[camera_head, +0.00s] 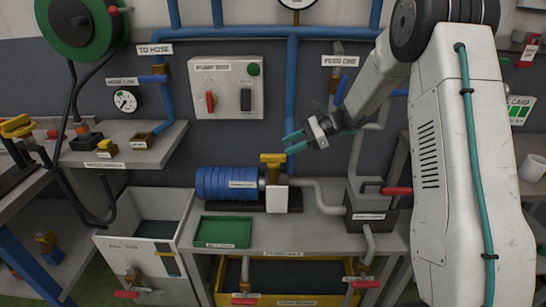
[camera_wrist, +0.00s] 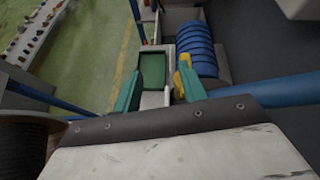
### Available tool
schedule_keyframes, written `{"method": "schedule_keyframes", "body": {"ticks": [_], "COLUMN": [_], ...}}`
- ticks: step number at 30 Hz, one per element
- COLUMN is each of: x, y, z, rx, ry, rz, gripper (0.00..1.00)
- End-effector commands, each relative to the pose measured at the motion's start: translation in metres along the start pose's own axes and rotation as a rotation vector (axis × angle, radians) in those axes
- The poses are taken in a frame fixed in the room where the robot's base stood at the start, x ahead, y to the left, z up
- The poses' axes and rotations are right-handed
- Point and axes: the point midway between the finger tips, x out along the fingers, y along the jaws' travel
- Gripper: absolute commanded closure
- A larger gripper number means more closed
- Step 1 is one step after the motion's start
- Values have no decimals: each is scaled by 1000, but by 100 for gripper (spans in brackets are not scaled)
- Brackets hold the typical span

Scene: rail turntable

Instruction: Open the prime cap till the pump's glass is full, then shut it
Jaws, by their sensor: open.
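The pump has a ribbed blue motor (camera_head: 228,183) and a pale block (camera_head: 277,197) on the bench. A yellow-brown T-shaped cap (camera_head: 272,160) sits upright on that block. I cannot make out the glass or its level. My gripper (camera_head: 293,143), with teal fingers, is open and empty, above and right of the cap and apart from it. In the wrist view the open fingers (camera_wrist: 158,90) point down toward the bench. A yellow piece (camera_wrist: 184,62), seemingly the cap, shows beside the right finger, which partly hides it. The blue motor (camera_wrist: 196,48) lies beyond.
A green tray (camera_head: 222,232) lies on the bench front left of the pump. A grey box with a red lever (camera_head: 396,191) stands to the right. Blue pipes (camera_head: 292,85) and a panel (camera_head: 226,88) with a red switch are on the wall behind. My arm covers the right side.

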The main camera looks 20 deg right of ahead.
Motion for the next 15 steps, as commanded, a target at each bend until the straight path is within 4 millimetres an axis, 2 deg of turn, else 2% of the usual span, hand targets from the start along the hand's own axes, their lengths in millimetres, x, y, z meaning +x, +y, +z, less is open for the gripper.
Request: {"method": "schedule_keyframes", "body": {"ticks": [1, 3, 6, 11, 15], "x": [3, 5, 6, 18, 41], "y": [-10, -20, -29, -34, -35], "z": [-17, -32, -45, -49, -47], "rx": [50, 101, 145, 163, 161], "ry": [-23, -48, -70, -79, -79], "rz": [-23, -51, -76, -85, -82], "gripper": [58, 58, 58, 58, 58]}}
